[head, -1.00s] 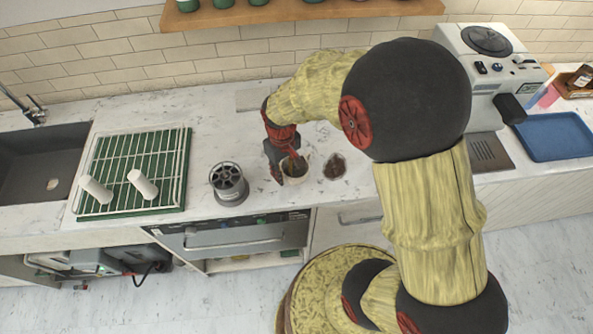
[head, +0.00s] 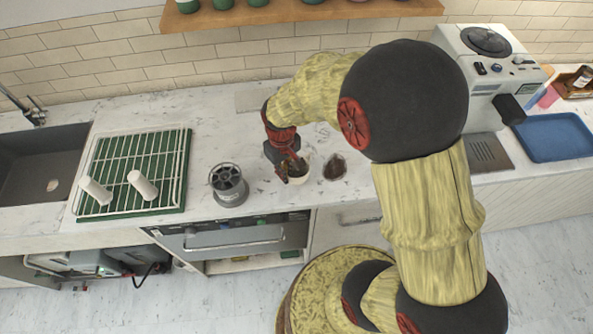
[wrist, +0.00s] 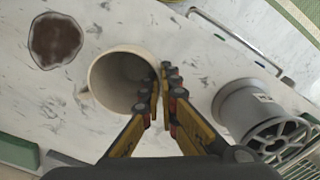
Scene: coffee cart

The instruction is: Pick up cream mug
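The cream mug (head: 300,178) stands on the marble counter, below the end of my arm. In the wrist view the mug (wrist: 108,72) shows from above, empty inside, with its handle at the left. My gripper (head: 290,168) is at the mug's left side in the head view. In the wrist view its fingers (wrist: 165,82) are close together at the mug's right rim, with one finger over the opening and one outside. They look closed on the mug's wall. The exact contact is partly hidden by the fingers.
A dark brown patch (head: 335,167) lies on the counter right of the mug. A grey cylinder with a spoked top (head: 229,182) stands close on the left. A blue tray (head: 554,137) lies far right.

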